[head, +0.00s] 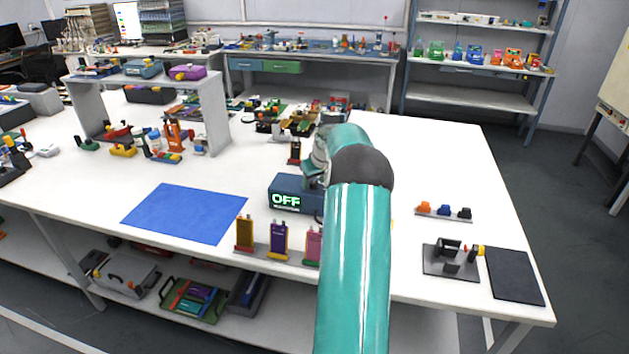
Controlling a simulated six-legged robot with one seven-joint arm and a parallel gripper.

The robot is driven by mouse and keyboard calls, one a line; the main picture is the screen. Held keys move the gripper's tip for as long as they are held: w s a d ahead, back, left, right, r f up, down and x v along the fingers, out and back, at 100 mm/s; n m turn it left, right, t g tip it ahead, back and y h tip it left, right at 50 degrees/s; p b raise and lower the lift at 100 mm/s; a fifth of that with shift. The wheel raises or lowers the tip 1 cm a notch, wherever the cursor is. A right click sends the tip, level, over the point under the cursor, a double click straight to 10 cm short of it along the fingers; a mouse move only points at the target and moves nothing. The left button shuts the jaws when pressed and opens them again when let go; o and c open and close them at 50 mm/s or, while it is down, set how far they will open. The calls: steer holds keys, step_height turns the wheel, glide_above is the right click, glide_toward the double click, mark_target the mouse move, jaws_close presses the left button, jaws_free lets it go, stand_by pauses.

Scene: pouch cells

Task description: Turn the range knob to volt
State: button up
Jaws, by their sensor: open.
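A dark blue meter box (290,191) stands on the white table, with a green-lit display (286,200) on its front reading OFF. Its right part is hidden behind my teal arm, and I cannot see the range knob. My gripper (314,172) is at the top right of the meter, mostly hidden by my own arm. Its fingers are open. I cannot tell whether they are around the knob or touching the meter.
Several pouch cells (279,240) stand upright in a row in front of the meter. A blue mat (185,213) lies to the left. A small rack (443,212), a black fixture (451,262) and a dark pad (514,276) are at the right. The table's right middle is clear.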

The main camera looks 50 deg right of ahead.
steer(key=c, duration=1)
steer(key=shift+m, duration=0.4)
steer(key=m+h, duration=0.1)
steer(key=m, duration=0.1)
steer(key=m+g, duration=0.1)
steer(key=m, duration=0.1)
steer(key=shift+w+a+h, duration=0.15)
steer(key=shift+w+h, duration=0.05)
steer(key=shift+h, duration=0.2)
steer(key=shift+m+g+h, duration=0.4)
steer(key=shift+m+g, duration=0.2)
steer(key=shift+m, duration=1.4)
